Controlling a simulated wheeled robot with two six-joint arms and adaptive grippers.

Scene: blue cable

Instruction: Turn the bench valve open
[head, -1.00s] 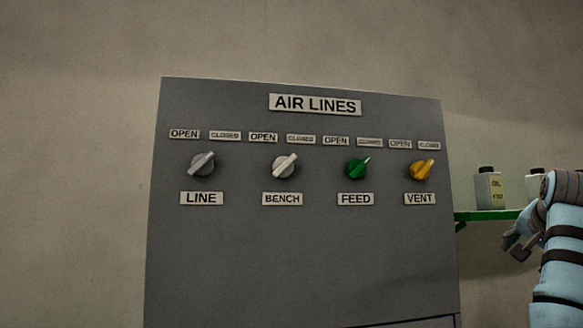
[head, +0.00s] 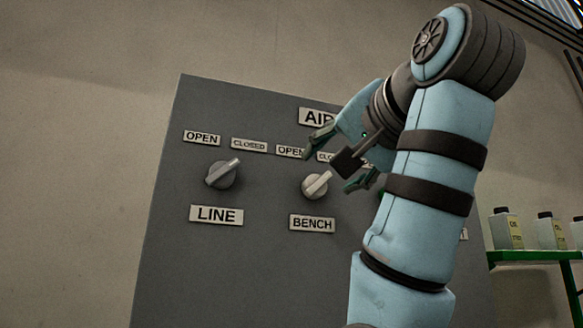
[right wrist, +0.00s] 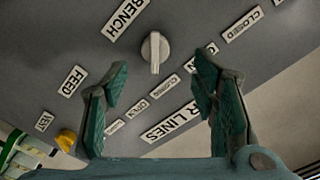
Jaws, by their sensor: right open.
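The BENCH valve knob (head: 316,186) is pale, on the grey AIR LINES panel (head: 250,275) above its BENCH label (head: 312,223). Its handle tilts to the upper right, toward the CLOSED side. My right gripper (head: 340,158) is open in front of the panel, its fingers around the knob's upper right in the head view. In the right wrist view the BENCH knob (right wrist: 155,51) shows between and beyond the open right gripper (right wrist: 163,66), apart from both fingers. My right arm hides the FEED and VENT knobs in the head view. My left gripper is not in view.
The grey LINE knob (head: 222,174) is left of BENCH. The yellow VENT knob (right wrist: 66,139) shows at lower left in the right wrist view. A green shelf (head: 535,256) with pale bottles (head: 507,230) stands right of the panel.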

